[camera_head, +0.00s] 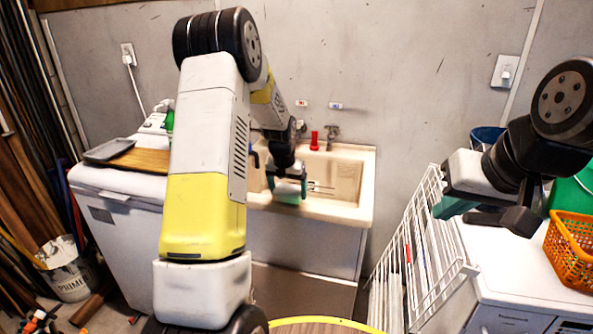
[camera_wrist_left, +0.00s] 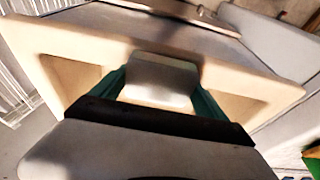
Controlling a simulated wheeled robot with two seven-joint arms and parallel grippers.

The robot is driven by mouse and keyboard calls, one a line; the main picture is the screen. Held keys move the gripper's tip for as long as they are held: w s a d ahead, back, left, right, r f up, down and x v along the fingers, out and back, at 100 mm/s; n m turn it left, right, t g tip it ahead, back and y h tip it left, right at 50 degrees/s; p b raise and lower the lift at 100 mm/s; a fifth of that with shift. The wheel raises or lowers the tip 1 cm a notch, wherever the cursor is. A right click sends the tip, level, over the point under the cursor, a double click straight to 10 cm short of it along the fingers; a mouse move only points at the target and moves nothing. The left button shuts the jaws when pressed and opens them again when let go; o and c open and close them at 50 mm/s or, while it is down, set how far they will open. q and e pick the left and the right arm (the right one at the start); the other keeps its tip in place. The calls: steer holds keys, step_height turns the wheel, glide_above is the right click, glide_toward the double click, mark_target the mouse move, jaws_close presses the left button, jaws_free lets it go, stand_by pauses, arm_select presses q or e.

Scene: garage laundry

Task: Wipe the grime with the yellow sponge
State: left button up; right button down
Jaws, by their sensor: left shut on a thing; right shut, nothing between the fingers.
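My left gripper (camera_head: 287,190) reaches down into the beige utility sink (camera_head: 362,195). It is shut on a pale grey-green block (camera_head: 289,193), which in the left wrist view (camera_wrist_left: 165,82) looks grey-white between the teal fingers. I cannot tell whether this block is the yellow sponge; no plainly yellow sponge shows elsewhere. A few thin dark streaks (camera_head: 320,187) show inside the basin just right of the block; I cannot tell whether they are grime. Much of the basin is hidden by my left arm. My right gripper (camera_head: 450,208) is shut and empty, right of the sink.
A red object (camera_head: 314,141) stands by the faucet (camera_head: 332,135) at the sink's back. A white wire rack (camera_head: 420,250) stands right of the sink. An orange basket (camera_head: 572,250) sits on a white appliance (camera_head: 510,265). A washing machine (camera_head: 120,205) is at left.

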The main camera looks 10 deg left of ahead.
arm_select(q)
steer(key=shift+d+r, duration=0.1)
steer(key=shift+r, duration=2.95)
